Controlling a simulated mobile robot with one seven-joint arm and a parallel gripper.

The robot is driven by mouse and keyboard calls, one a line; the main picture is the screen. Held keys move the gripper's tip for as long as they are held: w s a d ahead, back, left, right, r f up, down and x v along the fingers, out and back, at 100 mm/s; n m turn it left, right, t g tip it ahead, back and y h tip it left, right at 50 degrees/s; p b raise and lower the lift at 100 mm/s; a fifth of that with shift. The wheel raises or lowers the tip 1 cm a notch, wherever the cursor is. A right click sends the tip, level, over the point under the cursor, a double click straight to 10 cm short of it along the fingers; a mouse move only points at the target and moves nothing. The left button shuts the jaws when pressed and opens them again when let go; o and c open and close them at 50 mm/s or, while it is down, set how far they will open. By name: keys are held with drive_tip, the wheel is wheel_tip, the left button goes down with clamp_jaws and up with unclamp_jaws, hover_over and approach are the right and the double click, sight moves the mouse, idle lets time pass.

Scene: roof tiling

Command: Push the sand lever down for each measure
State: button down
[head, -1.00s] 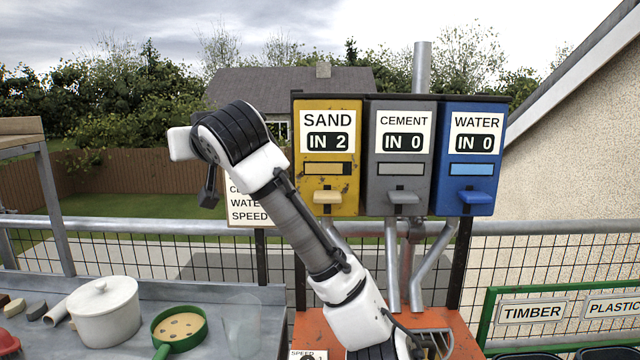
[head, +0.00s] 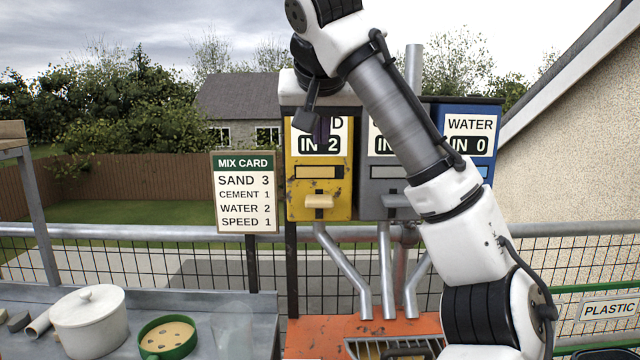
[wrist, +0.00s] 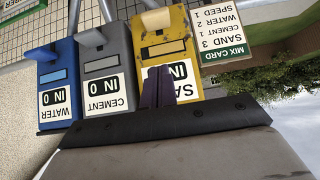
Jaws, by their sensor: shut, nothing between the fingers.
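The yellow sand dispenser (head: 340,205) hangs left of the grey cement and blue water ones. Its counter (head: 320,144) reads IN 2. Its pale lever (head: 319,201) sticks out below the slot. In the upside-down wrist view the lever (wrist: 157,19) shows beyond my fingers. My gripper (head: 321,130) is shut and empty, in front of the sand label and above the lever, apart from it. Its dark purple fingers (wrist: 158,86) cover part of the SAND label. The mix card (head: 246,192) reads sand 3, cement 1, water 2, speed 1.
The cement lever (head: 396,201) is close to the right of the sand lever. The water dispenser (head: 470,130) is partly behind my arm and reads IN 0. A white pot (head: 88,325) and green sieve (head: 167,340) stand on the grey bench at left.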

drive_tip(key=p, duration=0.2)
hover_over(320, 204)
wheel_tip(320, 204, down, 6)
drive_tip(key=shift+s+d+f, duration=0.1)
drive_tip(key=shift+f, duration=0.1)
drive_tip(key=f, duration=0.3)
drive_tip(key=shift+w+f+p, duration=0.3)
drive_tip(key=shift+p, duration=0.05)
drive_tip(key=shift+f, duration=0.55)
wheel_tip(320, 204, down, 4)
drive_tip(key=shift+r+b, duration=0.1)
drive_tip(key=shift+b, duration=1.15)
drive_tip(key=shift+s, duration=0.1)
